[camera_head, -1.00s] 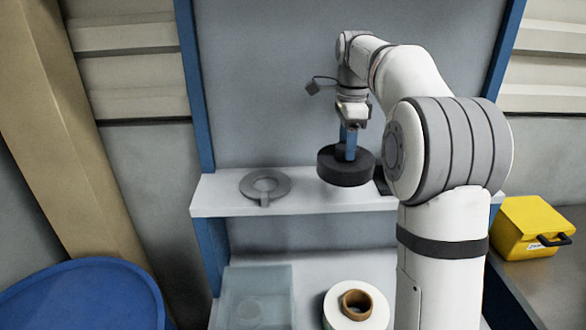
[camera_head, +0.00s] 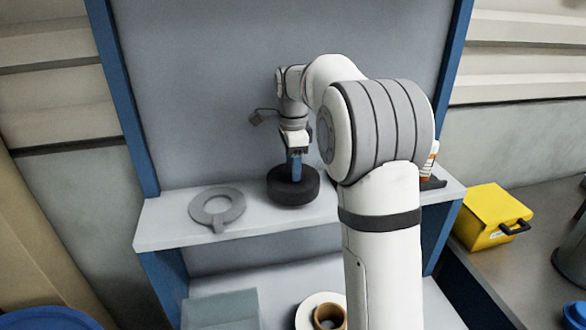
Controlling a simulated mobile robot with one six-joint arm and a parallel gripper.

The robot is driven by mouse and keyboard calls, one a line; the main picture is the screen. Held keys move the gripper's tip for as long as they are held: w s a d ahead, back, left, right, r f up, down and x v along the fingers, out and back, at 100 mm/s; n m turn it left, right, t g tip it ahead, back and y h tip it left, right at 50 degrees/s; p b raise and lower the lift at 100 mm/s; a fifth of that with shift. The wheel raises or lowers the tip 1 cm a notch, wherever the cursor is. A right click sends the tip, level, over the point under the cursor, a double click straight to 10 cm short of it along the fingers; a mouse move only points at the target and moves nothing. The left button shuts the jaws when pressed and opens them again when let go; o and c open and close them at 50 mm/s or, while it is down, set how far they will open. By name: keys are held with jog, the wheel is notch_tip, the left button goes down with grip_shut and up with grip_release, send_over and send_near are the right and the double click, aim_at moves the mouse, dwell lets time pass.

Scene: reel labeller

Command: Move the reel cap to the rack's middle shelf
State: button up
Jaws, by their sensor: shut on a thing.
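The reel cap, a thick black disc (camera_head: 293,190), is at the rack's middle shelf (camera_head: 165,226), right of a grey ring. My gripper (camera_head: 294,166) points down with its blue fingers shut on the middle of the cap. The cap looks level and lies over the shelf top, behind its front edge. I cannot tell whether its underside touches the shelf. The fingertips are hidden in the cap's middle.
A flat grey ring with a tab (camera_head: 217,207) lies left of the cap. A dark-based orange and white item (camera_head: 431,165) is at the shelf's right end, partly behind my arm. Below are a translucent bin (camera_head: 222,310) and a white reel (camera_head: 308,317). A yellow case (camera_head: 492,216) stands right.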

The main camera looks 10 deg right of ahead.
jog(key=shift+f, duration=0.9)
jog(key=shift+f, duration=0.15)
jog(key=o, duration=1.1)
jog(key=shift+c, duration=0.2)
